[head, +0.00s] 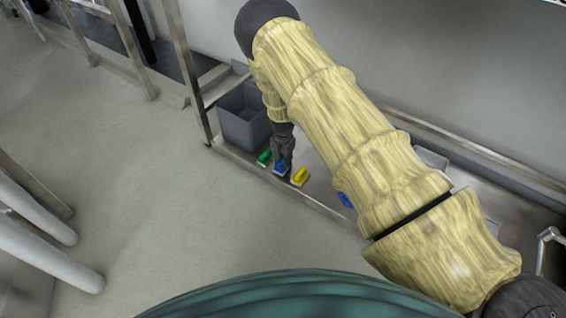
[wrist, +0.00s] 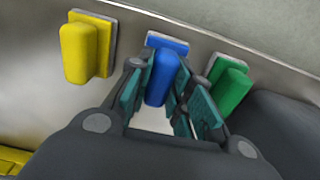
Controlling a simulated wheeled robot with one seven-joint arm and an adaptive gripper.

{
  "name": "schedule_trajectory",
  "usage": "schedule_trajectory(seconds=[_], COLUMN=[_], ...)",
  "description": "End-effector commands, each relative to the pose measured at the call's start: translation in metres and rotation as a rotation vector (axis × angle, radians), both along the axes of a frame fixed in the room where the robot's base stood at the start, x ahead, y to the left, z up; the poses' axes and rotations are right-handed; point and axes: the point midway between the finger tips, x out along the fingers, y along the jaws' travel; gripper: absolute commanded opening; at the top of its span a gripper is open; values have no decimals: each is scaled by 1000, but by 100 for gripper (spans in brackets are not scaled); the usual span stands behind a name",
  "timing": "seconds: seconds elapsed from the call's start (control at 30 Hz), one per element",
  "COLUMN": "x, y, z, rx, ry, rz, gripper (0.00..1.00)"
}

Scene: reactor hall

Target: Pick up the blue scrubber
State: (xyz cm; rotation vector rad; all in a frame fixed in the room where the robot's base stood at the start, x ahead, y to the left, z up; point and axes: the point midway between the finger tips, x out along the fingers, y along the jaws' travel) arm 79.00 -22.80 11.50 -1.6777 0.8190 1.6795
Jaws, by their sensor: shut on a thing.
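The blue scrubber (wrist: 166,62) has a blue handle on a pale pad and sits between my fingers in the wrist view. In the head view the blue scrubber (head: 280,168) shows just below my gripper (head: 283,160), on the steel shelf. My gripper (wrist: 160,90) is shut on its handle, with a teal-padded finger on each side. The pad appears to be at the shelf surface; I cannot tell if it is lifted. A yellow scrubber (wrist: 83,48) lies to the left and a green scrubber (wrist: 229,85) to the right in the wrist view.
The steel shelf (head: 325,205) also holds a grey bin (head: 241,122) behind the green scrubber (head: 264,158). The yellow scrubber (head: 300,176) is close on the right in the head view. A blue object (head: 345,199) shows partly behind my arm. The floor in front is clear.

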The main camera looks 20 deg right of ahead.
Motion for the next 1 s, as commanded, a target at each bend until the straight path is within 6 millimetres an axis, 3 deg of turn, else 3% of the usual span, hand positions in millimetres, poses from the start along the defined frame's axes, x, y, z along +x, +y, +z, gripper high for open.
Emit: schedule_trajectory(seconds=[0.23, 0.7, 1.0], x=[-3, -105, -145], y=[1, 34, 47], z=[34, 42, 42], rx=[1, 1, 0], ry=[1, 2, 1], rz=[-1, -3, -1], gripper=[0, 0, 0])
